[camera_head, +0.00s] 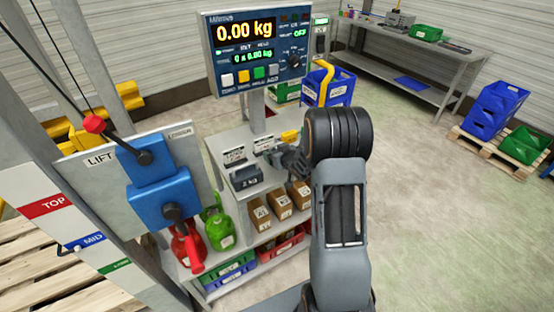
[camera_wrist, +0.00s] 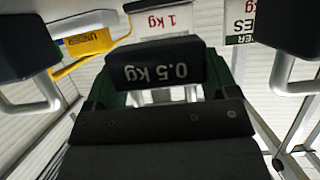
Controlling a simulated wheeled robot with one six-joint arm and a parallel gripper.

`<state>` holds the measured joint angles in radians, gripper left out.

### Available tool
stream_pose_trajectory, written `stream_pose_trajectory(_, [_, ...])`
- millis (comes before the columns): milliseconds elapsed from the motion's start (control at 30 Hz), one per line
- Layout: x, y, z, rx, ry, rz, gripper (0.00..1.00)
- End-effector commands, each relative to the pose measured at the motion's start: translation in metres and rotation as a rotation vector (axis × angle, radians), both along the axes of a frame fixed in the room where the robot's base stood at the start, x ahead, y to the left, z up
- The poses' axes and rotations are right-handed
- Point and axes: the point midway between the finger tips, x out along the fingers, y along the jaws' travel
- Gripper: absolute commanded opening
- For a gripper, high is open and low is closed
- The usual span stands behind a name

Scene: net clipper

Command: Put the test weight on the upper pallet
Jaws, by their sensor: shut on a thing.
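My gripper (camera_head: 283,158) is over the shelf unit's top in the head view, partly hidden by my wrist. In the wrist view, my gripper (camera_wrist: 165,95) is shut on the silver handle of a black test weight (camera_wrist: 165,66) marked 0.5 kg. The weight shows upside down in that view. Whether it touches the shelf cannot be told. Wooden pallet slats (camera_head: 28,240) show at the far left beside the TOP, MID and lower labels. More wooden slats (camera_head: 85,300) show lower down. Which level each belongs to is unclear.
Dark weights with silver handles (camera_wrist: 30,48) (camera_wrist: 290,30) flank the held one. The lift panel (camera_head: 85,172) with blue box and red-knobbed lever (camera_head: 120,135) stands between shelf and pallets. A scale display (camera_head: 258,50) reads 0.00 kg.

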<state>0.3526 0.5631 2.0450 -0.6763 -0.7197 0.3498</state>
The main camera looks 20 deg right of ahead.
Motion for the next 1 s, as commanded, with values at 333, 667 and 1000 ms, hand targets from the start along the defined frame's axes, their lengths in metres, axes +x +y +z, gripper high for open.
stream_pose_trajectory(333, [0.006, -0.002, -0.032, 0.0, -0.001, 0.001, 0.39])
stream_pose_trajectory(667, [0.006, -0.002, -0.036, -0.001, -0.003, 0.001, 0.39])
stream_pose_trajectory(1000, [0.005, -0.002, -0.041, -0.001, 0.001, 0.0, 0.92])
